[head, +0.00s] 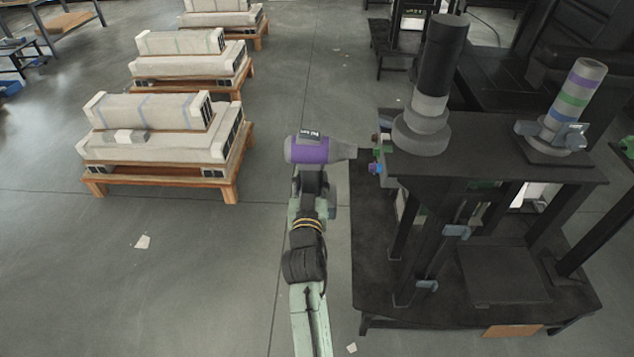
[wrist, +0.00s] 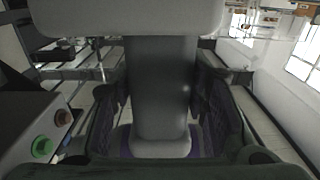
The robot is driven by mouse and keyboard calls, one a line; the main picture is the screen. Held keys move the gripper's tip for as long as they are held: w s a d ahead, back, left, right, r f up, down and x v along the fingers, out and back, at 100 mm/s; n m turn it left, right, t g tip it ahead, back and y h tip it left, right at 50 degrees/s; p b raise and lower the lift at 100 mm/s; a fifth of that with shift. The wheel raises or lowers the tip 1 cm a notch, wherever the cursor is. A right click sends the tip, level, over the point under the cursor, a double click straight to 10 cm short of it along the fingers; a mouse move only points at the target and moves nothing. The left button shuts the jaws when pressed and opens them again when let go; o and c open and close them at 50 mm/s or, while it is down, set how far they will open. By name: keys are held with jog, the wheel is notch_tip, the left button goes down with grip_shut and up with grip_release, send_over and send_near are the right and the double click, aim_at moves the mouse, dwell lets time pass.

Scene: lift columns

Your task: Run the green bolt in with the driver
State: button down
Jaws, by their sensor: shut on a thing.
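My gripper (head: 313,182) is shut on the driver's handle from below. In the wrist view my gripper's fingers (wrist: 158,108) stand on both sides of the grey handle (wrist: 160,75). The green bolt (head: 381,152) sits on the bench's left side, just beyond the driver's tip. I cannot tell whether they touch. In the wrist view the green bolt (wrist: 43,147) shows at lower left, apart from the handle.
A purple-blue bolt (head: 375,168) is just below the green one, and a reddish bolt (wrist: 63,117) is beside it in the wrist view. The black bench (head: 470,165) carries a dark column (head: 440,70) and a striped column (head: 575,95).

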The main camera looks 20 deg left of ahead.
jog(key=shift+a+r, duration=0.15)
jog(key=shift+r, duration=0.05)
jog(key=shift+s+a+f+b, duration=0.1)
jog(key=shift+s+a+b, duration=0.05)
jog(key=shift+a+b, duration=0.3)
jog(key=shift+s+a+f+b, duration=0.1)
jog(key=shift+s+a+b, duration=0.05)
jog(key=shift+a+b, duration=0.25)
jog(key=shift+s+a+r+b, duration=0.15)
jog(key=shift+a+b, duration=0.15)
jog(key=shift+a, duration=0.25)
jog(key=shift+s+a+r+b, duration=0.15)
jog(key=shift+a+b, duration=0.15)
jog(key=shift+a, duration=0.25)
